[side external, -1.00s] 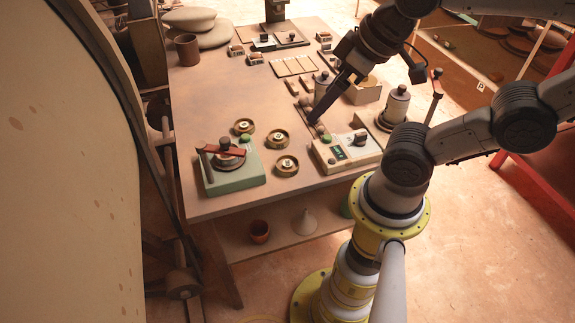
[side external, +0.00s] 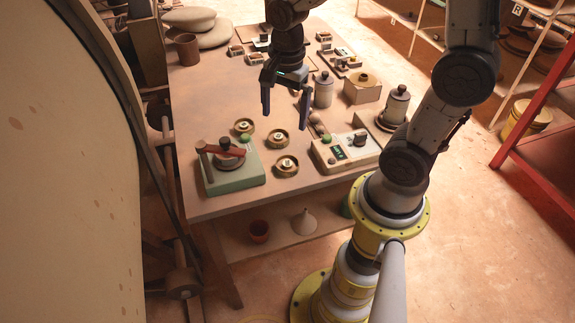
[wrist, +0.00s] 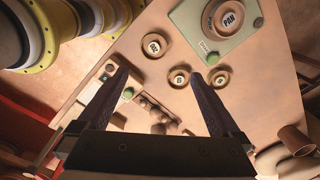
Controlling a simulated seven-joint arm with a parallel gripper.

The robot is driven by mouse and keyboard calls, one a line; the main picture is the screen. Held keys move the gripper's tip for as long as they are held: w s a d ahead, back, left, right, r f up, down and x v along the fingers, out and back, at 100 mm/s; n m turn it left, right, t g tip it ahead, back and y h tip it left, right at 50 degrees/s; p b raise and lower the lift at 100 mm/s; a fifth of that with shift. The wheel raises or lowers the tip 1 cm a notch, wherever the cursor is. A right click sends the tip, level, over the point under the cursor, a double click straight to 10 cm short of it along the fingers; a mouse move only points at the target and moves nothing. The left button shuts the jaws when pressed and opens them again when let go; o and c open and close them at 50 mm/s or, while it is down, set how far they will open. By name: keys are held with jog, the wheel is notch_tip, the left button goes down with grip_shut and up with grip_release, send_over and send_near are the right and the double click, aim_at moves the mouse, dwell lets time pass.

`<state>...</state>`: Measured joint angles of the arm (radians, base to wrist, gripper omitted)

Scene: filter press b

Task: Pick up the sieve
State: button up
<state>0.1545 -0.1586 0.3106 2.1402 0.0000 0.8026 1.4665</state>
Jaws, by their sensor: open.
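Three round, brass-rimmed dishes with pale labelled centres lie on the table: a back-left dish (side external: 244,126), a middle dish (side external: 278,139) and a front dish (side external: 286,166). They look like small sieves; I cannot tell which one is meant. The wrist view shows them as one dish (wrist: 155,45) apart from a close pair, dish (wrist: 178,77) and dish (wrist: 220,78). My gripper (side external: 285,118) is open and empty, pointing down above the table, near the dishes and apart from them. Its two dark fingers also show in the wrist view (wrist: 160,82).
A green press-like device (side external: 235,180) with a red lever stands at the front left. A cream box (side external: 330,160) with a green display is right of the dishes.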

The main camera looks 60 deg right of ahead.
aim_at(287, 163)
jog(key=shift+g, duration=0.3)
jog(key=f, duration=1.5)
jog(key=shift+s+d+f, duration=0.1)
jog(key=shift+s+d, duration=0.1)
jog(key=shift+s, duration=0.1)
jog(key=c, duration=1.4)
